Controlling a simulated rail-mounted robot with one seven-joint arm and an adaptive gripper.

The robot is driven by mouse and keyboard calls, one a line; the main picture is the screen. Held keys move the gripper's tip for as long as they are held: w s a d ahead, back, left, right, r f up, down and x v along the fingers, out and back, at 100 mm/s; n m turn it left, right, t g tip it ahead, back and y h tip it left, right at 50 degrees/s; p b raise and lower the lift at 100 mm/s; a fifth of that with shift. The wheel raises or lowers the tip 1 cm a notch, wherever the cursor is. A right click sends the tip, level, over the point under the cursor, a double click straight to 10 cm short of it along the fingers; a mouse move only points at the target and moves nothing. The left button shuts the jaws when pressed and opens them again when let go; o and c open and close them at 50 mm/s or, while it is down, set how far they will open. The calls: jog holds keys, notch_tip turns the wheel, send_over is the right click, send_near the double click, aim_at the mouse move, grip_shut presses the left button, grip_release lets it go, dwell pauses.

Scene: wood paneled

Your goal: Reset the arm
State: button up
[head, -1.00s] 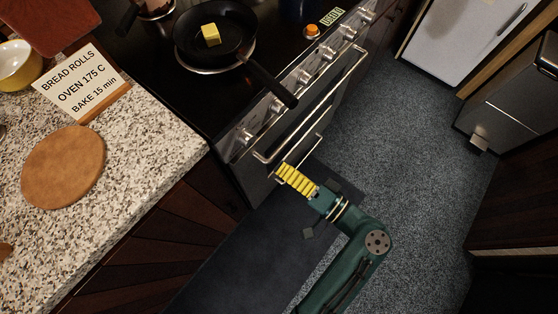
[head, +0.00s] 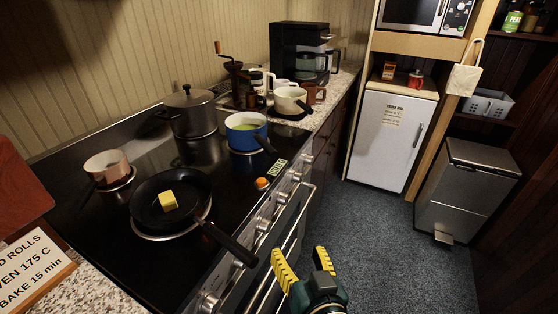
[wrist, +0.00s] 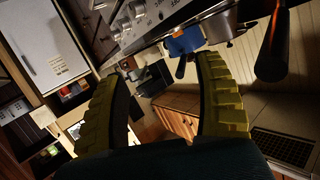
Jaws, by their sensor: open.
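My gripper (head: 301,266), with yellow ribbed fingers and a green body, shows at the bottom of the head view, in front of the oven front (head: 262,282). Its fingers are spread apart with nothing between them, and they point up and away. In the wrist view both fingers (wrist: 160,92) curve in from the lower sides with a wide empty gap. The stove, a tilted cabinet and the white fridge (wrist: 38,45) show beyond the fingers. No part of my gripper visibly touches anything.
On the black stove stand a pan (head: 150,213) with butter (head: 168,201), its handle jutting over the front edge, a blue pot (head: 240,137), a grey pot (head: 188,113) and a small saucepan (head: 104,165). A fridge (head: 392,140) and bin (head: 462,190) stand right. The floor (head: 375,240) between is clear.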

jog(key=s+d+r+t+h, duration=0.15)
jog(key=s+r+t, duration=0.35)
jog(key=r, duration=0.7)
jog(key=s+d+r+t+h, duration=0.1)
jog(key=s+r+t+h, duration=0.35)
jog(key=r, duration=0.85)
notch_tip(320, 180, up, 14)
jog(key=g+y+p, duration=0.1)
jog(key=y+p, duration=0.1)
jog(key=p, duration=1.3)
jog(key=shift+s+d+r+m+g+p, duration=0.2)
jog(key=shift+s+m+g+p, duration=0.1)
jog(key=shift+m+g+p, duration=0.1)
